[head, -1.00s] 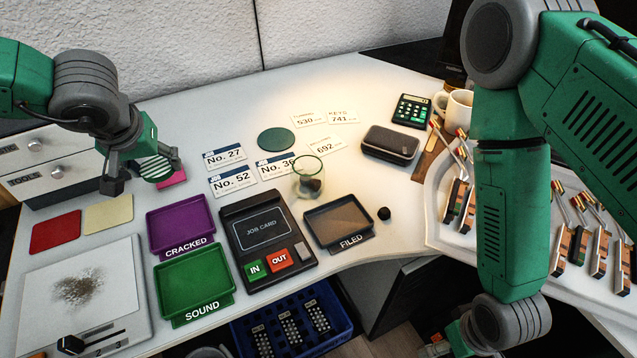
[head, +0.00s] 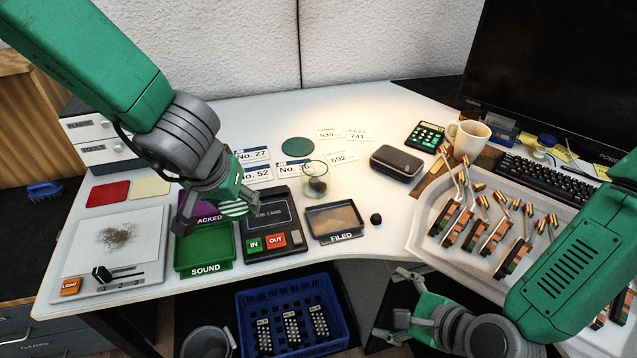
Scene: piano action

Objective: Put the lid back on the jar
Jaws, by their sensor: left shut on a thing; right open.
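The jar (head: 315,182) is an open clear glass with something dark inside, standing upright on the desk behind the FILED tray. My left gripper (head: 212,209) is shut on a round green-and-white striped piece (head: 234,208), which looks like the lid. It holds this piece above the CRACKED tray and the card terminal's left edge, to the left of the jar and apart from it. Part of the piece is hidden by the gripper. My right gripper (head: 398,306) is open and empty, low in front of the desk's front edge.
A flat dark green disc (head: 298,146) lies behind the jar. The card terminal (head: 269,217), FILED tray (head: 335,238) and a small black knob (head: 376,219) lie in front. A dark case (head: 397,161) lies to the right. A blue crate (head: 292,318) is below the desk.

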